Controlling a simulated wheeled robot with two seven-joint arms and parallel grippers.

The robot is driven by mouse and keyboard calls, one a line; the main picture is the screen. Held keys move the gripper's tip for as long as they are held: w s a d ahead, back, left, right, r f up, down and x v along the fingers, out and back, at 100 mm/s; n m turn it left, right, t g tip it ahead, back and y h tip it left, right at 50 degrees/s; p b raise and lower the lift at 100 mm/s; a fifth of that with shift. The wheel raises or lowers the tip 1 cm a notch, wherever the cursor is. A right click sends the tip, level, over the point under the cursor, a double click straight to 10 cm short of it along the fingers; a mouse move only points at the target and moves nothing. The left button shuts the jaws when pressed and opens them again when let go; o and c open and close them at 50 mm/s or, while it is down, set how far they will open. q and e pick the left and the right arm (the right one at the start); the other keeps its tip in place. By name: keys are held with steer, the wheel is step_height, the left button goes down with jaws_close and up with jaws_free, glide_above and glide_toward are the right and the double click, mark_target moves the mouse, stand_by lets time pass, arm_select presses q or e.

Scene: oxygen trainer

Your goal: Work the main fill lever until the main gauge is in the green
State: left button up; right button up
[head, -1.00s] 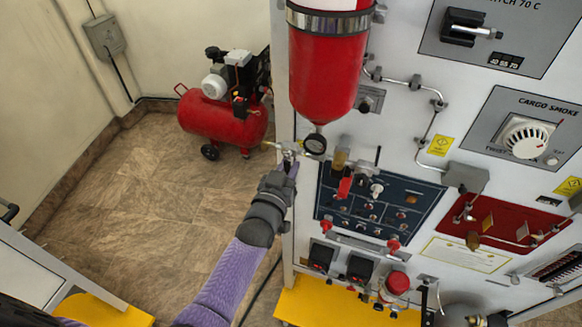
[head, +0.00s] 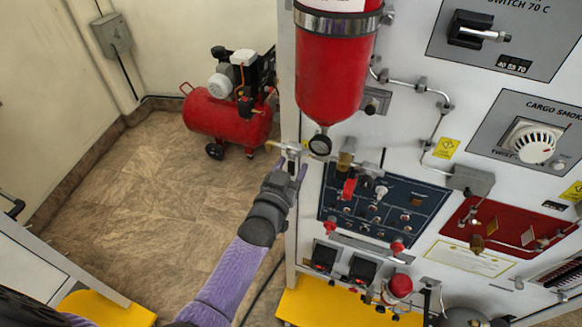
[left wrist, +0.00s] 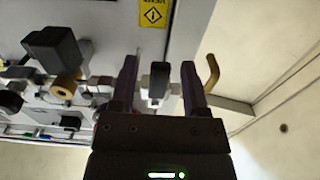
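A small round dark gauge (head: 320,145) hangs under the red bottle; its needle and colours are too small to read. A pale fitting with a small lever (head: 291,157) sits left of it at the cabinet's edge; I cannot tell for certain that it is the main fill lever. My left gripper (head: 292,170) is at this lever, fingers apart. In the left wrist view my left gripper (left wrist: 160,82) is open, with a dark-tipped grey lever (left wrist: 158,82) between its fingers; no clear contact shows. My right gripper is not in view.
The red bottle (head: 338,65) hangs above the gauge. A blue switch panel (head: 400,190) and a red panel (head: 510,228) lie to the right. A brass hook (left wrist: 211,72) is close beside one finger. A red compressor (head: 225,118) stands behind on open floor.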

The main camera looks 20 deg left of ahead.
arm_select(q)
steer(key=s, duration=1)
steer(key=shift+a, duration=0.15)
stand_by(0.6)
steer(key=w+b, duration=0.1)
steer(key=w, duration=0.9)
steer(key=shift+d, duration=0.2)
jaws_close()
